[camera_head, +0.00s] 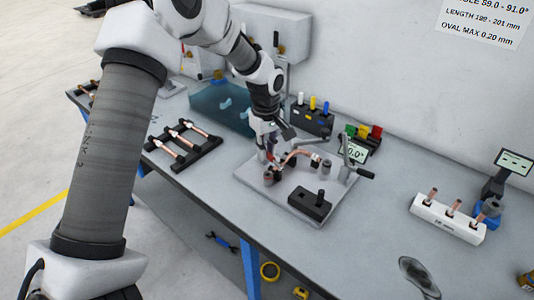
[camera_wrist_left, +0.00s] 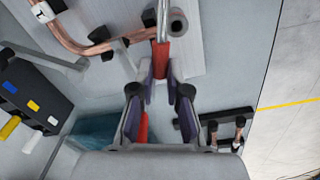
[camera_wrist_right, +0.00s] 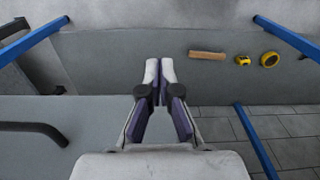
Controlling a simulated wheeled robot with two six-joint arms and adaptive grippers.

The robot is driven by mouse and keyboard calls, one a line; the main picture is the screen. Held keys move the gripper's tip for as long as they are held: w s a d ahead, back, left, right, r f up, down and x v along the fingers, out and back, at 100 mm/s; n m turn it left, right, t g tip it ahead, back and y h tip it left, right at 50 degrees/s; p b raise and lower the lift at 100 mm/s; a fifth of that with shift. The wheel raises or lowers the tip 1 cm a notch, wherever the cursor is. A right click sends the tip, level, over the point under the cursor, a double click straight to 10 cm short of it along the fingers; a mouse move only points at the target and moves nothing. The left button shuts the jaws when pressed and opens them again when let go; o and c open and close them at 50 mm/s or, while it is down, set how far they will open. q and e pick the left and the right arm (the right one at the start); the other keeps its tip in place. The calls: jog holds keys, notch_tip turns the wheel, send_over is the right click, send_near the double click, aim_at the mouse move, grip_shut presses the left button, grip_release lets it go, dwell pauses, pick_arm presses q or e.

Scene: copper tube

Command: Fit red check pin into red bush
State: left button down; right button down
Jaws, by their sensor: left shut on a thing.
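My left gripper (camera_wrist_left: 160,85) is shut on the red check pin (camera_wrist_left: 161,57), whose red grip sits between the fingers. The pin's thin silver shaft (camera_wrist_left: 163,18) points away toward the fixture plate. A grey round bush (camera_wrist_left: 178,22) shows beside the shaft; I cannot tell if the shaft is inside any bush. In the head view my left gripper (camera_head: 268,150) is low over the left part of the fixture plate (camera_head: 258,189), close to a short dark cylinder (camera_head: 268,178). No bush shows clearly as red. My right gripper (camera_wrist_right: 159,72) is shut and empty.
A bent copper tube (camera_head: 292,157) lies on the fixture beside my left gripper. A holder (camera_head: 318,122) with white, blue and yellow pins stands behind. A tube rack (camera_head: 184,145) is at left.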

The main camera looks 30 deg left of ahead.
pick_arm(q)
notch_tip(320, 180, down, 3)
jog(key=shift+s+r+p, duration=0.1)
jog(key=shift+r+p, duration=0.1)
jog(key=shift+p, duration=0.75)
jog(key=shift+f, duration=0.35)
jog(key=c, duration=1.2)
grip_release()
jog(key=shift+f, duration=0.2)
jog(key=shift+o, duration=0.2)
